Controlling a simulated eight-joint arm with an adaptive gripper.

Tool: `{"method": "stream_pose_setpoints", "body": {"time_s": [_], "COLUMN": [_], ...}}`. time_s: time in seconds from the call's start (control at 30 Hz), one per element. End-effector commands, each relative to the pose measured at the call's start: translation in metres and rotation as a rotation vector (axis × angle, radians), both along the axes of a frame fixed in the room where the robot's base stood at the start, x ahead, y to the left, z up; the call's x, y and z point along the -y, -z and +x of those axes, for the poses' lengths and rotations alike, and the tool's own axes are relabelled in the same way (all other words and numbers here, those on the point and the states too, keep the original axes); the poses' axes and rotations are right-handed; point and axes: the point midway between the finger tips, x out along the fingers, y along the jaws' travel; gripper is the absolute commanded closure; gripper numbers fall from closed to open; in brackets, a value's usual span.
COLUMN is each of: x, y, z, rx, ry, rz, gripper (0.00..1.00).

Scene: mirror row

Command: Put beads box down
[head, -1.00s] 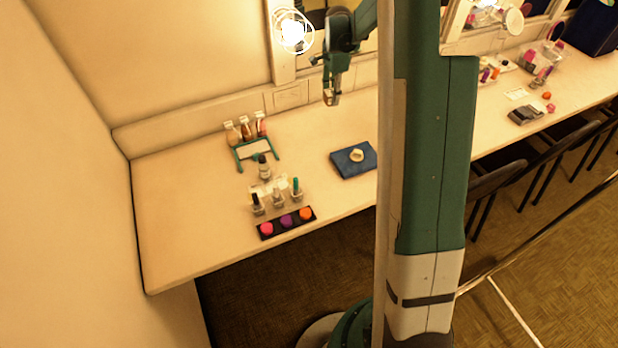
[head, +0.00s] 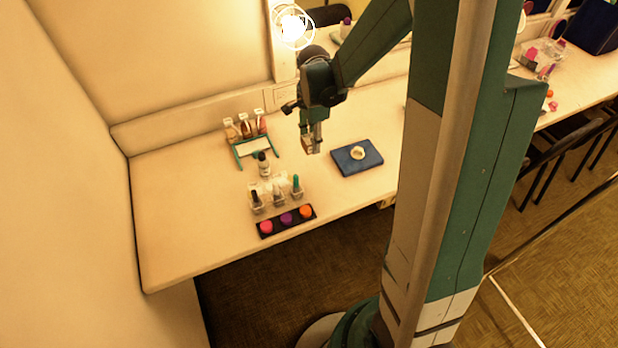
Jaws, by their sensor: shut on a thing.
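My gripper (head: 311,148) hangs fingers down above the white counter (head: 200,240), left of a dark blue square pad (head: 347,165). It is shut on a small tan-brown thing, which I take to be the beads box (head: 307,144). The fingers hide part of it and its contents are too small to make out. It seems to be held above the counter, but the exact gap cannot be told.
A cream ring-shaped thing (head: 358,153) lies on the blue pad. To the left stand small bottles (head: 276,193), a dark palette with coloured rounds (head: 286,221), and a teal-framed stand (head: 256,148) with bottles behind it. Bare counter lies between these and the pad.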

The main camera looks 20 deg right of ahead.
Motion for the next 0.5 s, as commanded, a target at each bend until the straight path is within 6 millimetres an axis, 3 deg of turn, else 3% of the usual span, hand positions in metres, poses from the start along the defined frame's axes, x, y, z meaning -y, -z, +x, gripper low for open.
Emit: {"method": "stream_pose_setpoints", "body": {"time_s": [0.2, 0.5], "x": [-0.019, -0.023], "y": [0.005, 0.006], "z": [-0.027, -0.033], "rx": [0.0, 0.0], "ry": [-0.019, -0.022], "rz": [0.0, 0.0], "gripper": [0.83, 0.83]}}
